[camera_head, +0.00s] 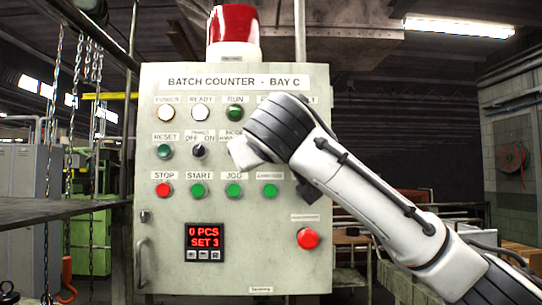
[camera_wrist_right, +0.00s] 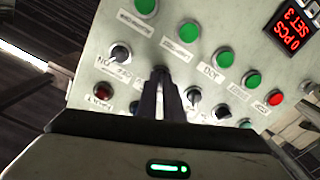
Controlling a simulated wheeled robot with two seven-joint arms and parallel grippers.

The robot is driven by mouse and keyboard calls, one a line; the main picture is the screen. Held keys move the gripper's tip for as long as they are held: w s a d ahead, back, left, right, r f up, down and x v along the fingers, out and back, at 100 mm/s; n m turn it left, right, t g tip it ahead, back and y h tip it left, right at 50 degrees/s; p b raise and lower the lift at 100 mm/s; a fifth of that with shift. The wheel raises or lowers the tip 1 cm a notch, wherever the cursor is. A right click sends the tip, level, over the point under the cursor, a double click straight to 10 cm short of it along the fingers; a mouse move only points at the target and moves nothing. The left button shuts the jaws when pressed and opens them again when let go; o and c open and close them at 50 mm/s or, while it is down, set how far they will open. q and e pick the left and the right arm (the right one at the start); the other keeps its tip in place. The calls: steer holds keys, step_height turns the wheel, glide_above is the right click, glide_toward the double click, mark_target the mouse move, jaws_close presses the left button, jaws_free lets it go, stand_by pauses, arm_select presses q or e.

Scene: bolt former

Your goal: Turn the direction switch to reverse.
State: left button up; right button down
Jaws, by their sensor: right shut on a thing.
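In the right wrist view my right gripper (camera_wrist_right: 161,74) is shut on a selector knob in the panel's middle row, taken to be the direction switch. The fingers hide most of this knob and I cannot read its label or pointer direction. In the head view my right arm covers that part of the panel, so the switch and fingertips are hidden there. My left gripper is in neither view.
The grey control panel (camera_head: 263,228) stands upright, with lamps, buttons and a red emergency button (camera_head: 308,238). In the wrist view, neighbouring selector knobs (camera_wrist_right: 120,52) and (camera_wrist_right: 194,96) sit close on both sides of the fingers.

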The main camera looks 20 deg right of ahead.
steer(key=shift+a+m+b, duration=0.1)
steer(key=shift+m+b, duration=2.2)
steer(key=shift+m, duration=3.1)
steer(key=c, duration=1.9)
jaws_free()
